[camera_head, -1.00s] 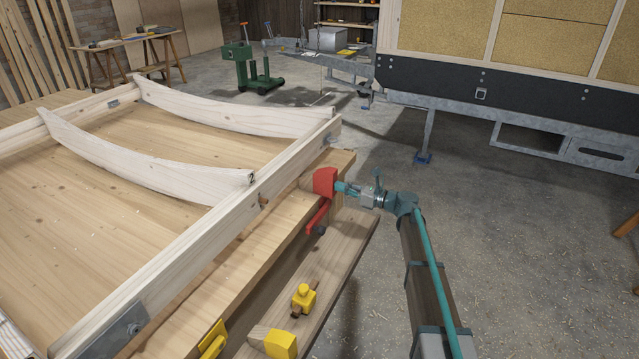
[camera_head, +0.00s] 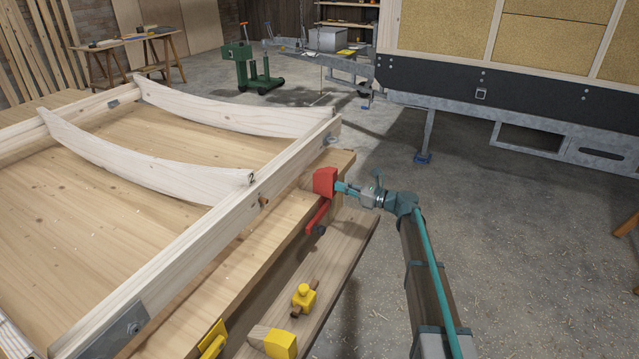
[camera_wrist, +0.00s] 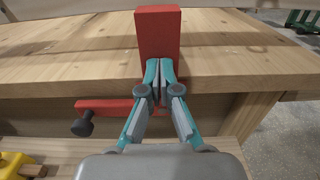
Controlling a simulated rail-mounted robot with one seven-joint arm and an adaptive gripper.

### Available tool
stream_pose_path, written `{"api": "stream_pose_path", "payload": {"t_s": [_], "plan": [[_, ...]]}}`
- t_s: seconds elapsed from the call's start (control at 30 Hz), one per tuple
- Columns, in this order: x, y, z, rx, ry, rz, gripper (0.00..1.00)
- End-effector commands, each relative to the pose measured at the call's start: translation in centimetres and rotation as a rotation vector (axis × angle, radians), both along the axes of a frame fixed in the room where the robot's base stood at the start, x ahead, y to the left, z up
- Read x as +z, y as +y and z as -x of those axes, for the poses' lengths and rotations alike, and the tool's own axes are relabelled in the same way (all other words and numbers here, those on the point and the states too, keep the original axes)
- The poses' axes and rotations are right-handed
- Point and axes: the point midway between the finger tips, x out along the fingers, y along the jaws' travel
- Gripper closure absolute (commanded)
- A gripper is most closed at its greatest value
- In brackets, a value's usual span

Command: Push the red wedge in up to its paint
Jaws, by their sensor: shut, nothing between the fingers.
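The red wedge (camera_head: 325,181) lies on the right end of the wooden bench top, beside the long pale beam (camera_head: 215,235). Its painted end faces my gripper, and a little bare wood shows to its left in the head view. In the wrist view the red wedge (camera_wrist: 158,32) stands straight ahead of the fingers. My gripper (camera_head: 342,187) is shut and empty, with its fingertips at the wedge's painted end, seemingly touching it. In the wrist view my gripper (camera_wrist: 159,70) overlaps the wedge's near face. The wedge's far end is hidden.
A red lever with a dark knob (camera_head: 318,216) sits below the bench edge, close under my gripper. Open concrete floor (camera_head: 520,270) is to the right.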

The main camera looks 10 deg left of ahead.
Motion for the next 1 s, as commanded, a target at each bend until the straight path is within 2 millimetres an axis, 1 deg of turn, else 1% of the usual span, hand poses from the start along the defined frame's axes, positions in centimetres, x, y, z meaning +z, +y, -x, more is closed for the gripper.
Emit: {"api": "stream_pose_path", "payload": {"t_s": [0.37,1.0], "plan": [[0.0,0.1,0.0,0.000,0.000,0.000,1.00],[0.0,1.7,-0.5,0.000,0.000,0.000,1.00]]}}
